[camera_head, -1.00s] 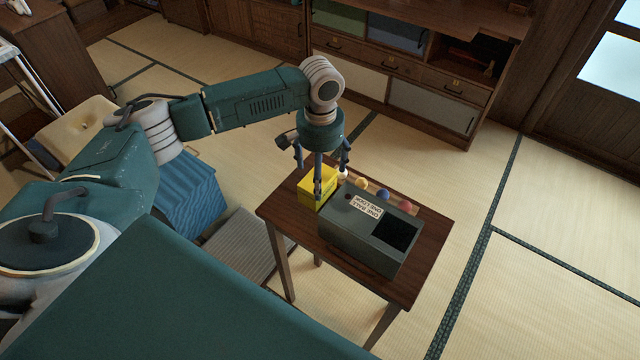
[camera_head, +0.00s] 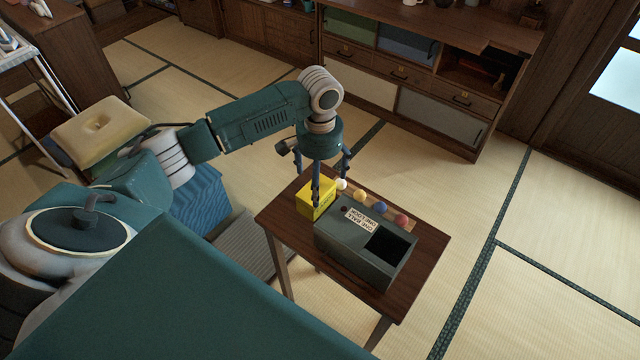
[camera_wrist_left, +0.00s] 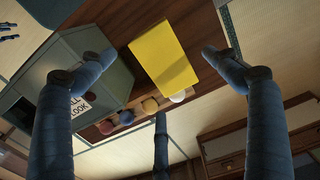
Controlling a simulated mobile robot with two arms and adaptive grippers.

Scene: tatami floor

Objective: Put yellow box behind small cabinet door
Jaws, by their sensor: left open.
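The yellow box (camera_head: 323,204) stands on a small dark wooden table (camera_head: 416,285), beside a grey box with a dark opening. My left gripper (camera_head: 329,184) points down over the yellow box, its fingers open. In the left wrist view, the yellow box (camera_wrist_left: 164,55) lies between the spread fingers of my left gripper (camera_wrist_left: 155,58), with gaps on both sides. A wooden cabinet (camera_head: 470,135) stands at the back with green, blue, white and grey door panels. I cannot tell which is the small door. Blue finger-like pieces, perhaps my right gripper (camera_wrist_left: 9,32), show at the wrist view's left edge.
The grey box (camera_head: 350,250) with a printed label is close on the yellow box's right. Several coloured balls (camera_head: 381,207) sit in a row behind it. Tatami floor (camera_head: 440,190) is clear between table and cabinet. A cushioned stool (camera_head: 100,130) stands left.

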